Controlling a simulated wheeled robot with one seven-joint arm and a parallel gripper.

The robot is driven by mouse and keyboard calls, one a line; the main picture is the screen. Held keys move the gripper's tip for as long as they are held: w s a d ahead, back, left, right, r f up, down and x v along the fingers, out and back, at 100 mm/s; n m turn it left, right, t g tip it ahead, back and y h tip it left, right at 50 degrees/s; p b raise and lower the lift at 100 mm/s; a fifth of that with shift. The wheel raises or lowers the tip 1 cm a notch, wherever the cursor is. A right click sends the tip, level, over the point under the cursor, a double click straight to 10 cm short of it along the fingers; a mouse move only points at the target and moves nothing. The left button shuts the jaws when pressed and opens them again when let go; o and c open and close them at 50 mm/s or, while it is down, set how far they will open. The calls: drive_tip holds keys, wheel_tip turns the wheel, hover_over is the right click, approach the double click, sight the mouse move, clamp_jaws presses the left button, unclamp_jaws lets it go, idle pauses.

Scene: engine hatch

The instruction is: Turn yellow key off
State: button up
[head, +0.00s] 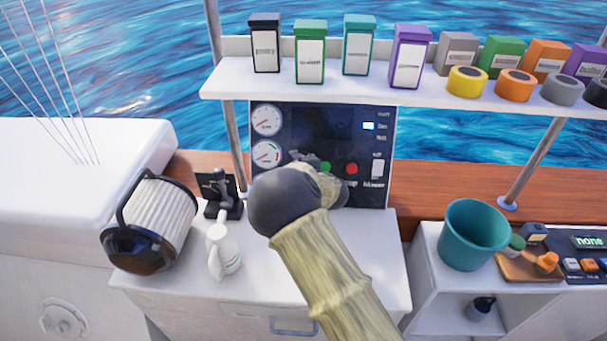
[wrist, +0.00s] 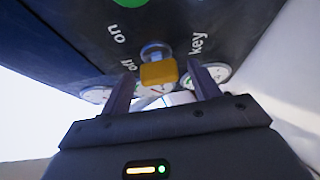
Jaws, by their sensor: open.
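The yellow key (wrist: 158,73) sits in a round metal switch on the dark panel, close in front of my gripper in the wrist view. The words "on", "off" and "key" are printed around it. My gripper (wrist: 162,85) is open, with one finger on each side of the key. I cannot tell whether either finger touches it. In the head view the engine panel (head: 322,130) stands upright at the back of the white counter.
A green button (wrist: 127,2) is near the key. A red button (head: 351,169) shows on the panel. A shelf (head: 400,92) with boxes and tape rolls hangs above.

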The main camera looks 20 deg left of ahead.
drive_tip(key=b+v, duration=0.2)
drive_tip(key=v, duration=1.5)
drive_tip(key=shift+d+r, duration=0.1)
drive_tip(key=shift+d, duration=0.15)
drive_tip(key=s+d+r+m+g+h+p, duration=0.15)
drive_tip(key=d+m+h+p, duration=0.45)
drive_tip(key=d+m, duration=1.05)
drive_tip(key=s+d+r+m+g+h, duration=0.1)
drive_tip(key=s+d+m, duration=0.3)
drive_tip(key=s, duration=0.4)
drive_tip(key=s+d+r+m+g+h+p, duration=0.1)
drive_tip(key=s+d+r+m+g+h, duration=0.1)
drive_tip(key=s+d+m+g, duration=0.2)
drive_tip(key=s+d, duration=0.3)
drive_tip(key=s, duration=0.1)
drive_tip(key=shift+r+g, duration=0.15)
drive_tip(key=shift+g, duration=0.2)
drive_tip(key=shift+w, duration=0.1)
